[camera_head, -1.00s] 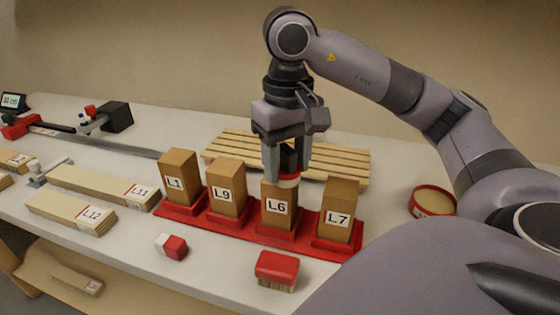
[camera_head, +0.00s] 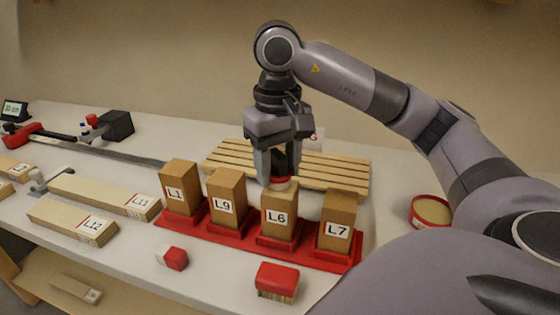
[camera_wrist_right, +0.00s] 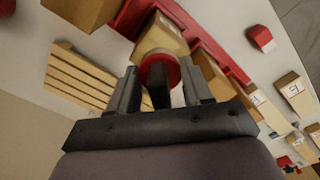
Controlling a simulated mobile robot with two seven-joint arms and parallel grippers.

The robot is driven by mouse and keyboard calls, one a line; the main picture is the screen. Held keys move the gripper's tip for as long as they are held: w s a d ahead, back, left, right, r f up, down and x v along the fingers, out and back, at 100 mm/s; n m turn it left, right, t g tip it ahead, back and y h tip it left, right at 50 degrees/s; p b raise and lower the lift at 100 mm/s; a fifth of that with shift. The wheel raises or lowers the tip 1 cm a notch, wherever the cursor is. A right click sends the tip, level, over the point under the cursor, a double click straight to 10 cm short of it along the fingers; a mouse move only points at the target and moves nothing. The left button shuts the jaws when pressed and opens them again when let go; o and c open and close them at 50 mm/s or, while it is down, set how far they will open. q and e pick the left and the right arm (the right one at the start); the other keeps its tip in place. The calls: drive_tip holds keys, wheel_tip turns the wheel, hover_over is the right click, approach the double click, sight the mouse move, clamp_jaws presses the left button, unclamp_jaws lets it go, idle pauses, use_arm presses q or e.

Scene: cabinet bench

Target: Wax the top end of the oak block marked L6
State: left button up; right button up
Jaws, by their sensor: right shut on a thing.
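The oak block marked L6 (camera_head: 280,222) stands upright in the red rack (camera_head: 212,237), between L9 (camera_head: 227,192) and L7 (camera_head: 335,218). My right gripper (camera_head: 277,176) is above it, pointing down and shut on a round applicator (camera_head: 281,183) with a red body and a pale pad. The pad is at the block's top end, toward its back-left part, and looks in contact, though the exact touch is hard to tell. In the right wrist view the applicator (camera_wrist_right: 160,68) sits between the fingers, with the block (camera_wrist_right: 164,36) beyond it. My left gripper is not in view.
An open round red tin with pale content (camera_head: 431,211) stands at right. A slatted wooden rack (camera_head: 330,172) lies behind the blocks. A red brush (camera_head: 277,280) and a red-and-white block (camera_head: 172,257) lie in front. L1 (camera_head: 179,187) and boards are at left.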

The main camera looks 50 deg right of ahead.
drive_tip(key=shift+s+a+f, duration=0.1)
drive_tip(key=shift+s+a, duration=0.15)
drive_tip(key=shift+s, duration=0.45)
drive_tip(key=shift+s+a, duration=0.2)
drive_tip(key=shift+s, duration=0.45)
drive_tip(key=shift+w+a, duration=0.3)
drive_tip(key=shift+w, duration=0.2)
drive_tip(key=shift+w+a+p, duration=0.25)
drive_tip(key=shift+w+p, duration=0.1)
drive_tip(key=shift+w, duration=0.35)
drive_tip(key=shift+s+d+b, duration=0.25)
drive_tip(key=shift+s+d, duration=0.05)
drive_tip(key=shift+d, duration=0.55)
drive_tip(key=shift+s+d+b, duration=0.25)
drive_tip(key=shift+d, duration=0.6)
drive_tip(key=shift+w+a, duration=0.1)
drive_tip(key=shift+a, duration=0.25)
drive_tip(key=shift+w+a+p, duration=0.15)
drive_tip(key=shift+a+p, duration=0.2)
drive_tip(key=shift+a, duration=0.15)
